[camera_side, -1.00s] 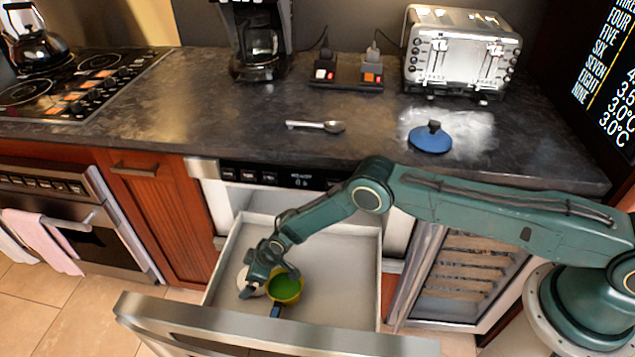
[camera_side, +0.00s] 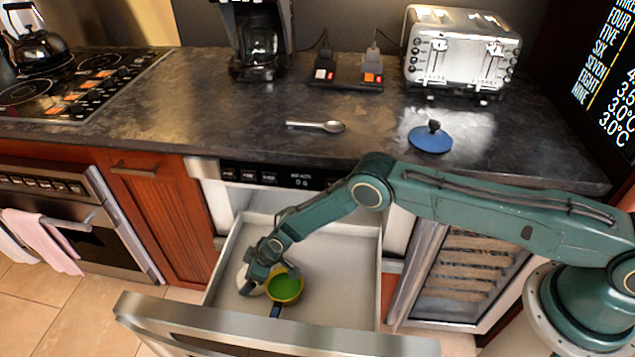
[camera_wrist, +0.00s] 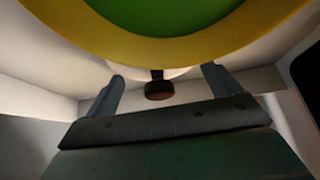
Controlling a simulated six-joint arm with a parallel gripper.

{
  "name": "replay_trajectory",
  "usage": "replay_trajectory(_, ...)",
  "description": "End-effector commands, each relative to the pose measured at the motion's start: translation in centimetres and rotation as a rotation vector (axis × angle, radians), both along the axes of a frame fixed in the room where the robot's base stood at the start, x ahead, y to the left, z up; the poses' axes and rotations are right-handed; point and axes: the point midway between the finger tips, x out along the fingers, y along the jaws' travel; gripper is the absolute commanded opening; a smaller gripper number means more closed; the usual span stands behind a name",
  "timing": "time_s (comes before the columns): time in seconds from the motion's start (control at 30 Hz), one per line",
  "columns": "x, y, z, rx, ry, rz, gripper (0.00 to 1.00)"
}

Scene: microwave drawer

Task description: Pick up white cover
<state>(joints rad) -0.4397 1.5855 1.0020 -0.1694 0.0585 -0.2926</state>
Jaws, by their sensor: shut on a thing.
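The white cover (camera_side: 241,278) lies in the open drawer, partly hidden by my gripper (camera_side: 256,284). In the wrist view, the cover's pale edge (camera_wrist: 187,73) shows below the yellow pan, with its dark knob (camera_wrist: 159,91) between my two fingers. My gripper is down at the cover and shut on it; the exact contact is hard to see. A yellow pan with a green inside (camera_side: 286,288) sits just right of my gripper. It fills the top of the wrist view and hides most of the cover.
The drawer (camera_side: 340,290) is pulled out, with free floor right of the pan. Its metal front (camera_side: 270,333) runs along the near side. On the counter above are a spoon (camera_side: 316,126), a blue lid (camera_side: 430,139) and a toaster (camera_side: 461,52).

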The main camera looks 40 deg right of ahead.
Motion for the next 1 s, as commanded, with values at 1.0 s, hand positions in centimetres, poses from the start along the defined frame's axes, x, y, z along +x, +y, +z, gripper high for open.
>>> replay_trajectory(1.0, 3.0, -2.8, 6.4, 0.001, -0.003, 0.0, 0.64)
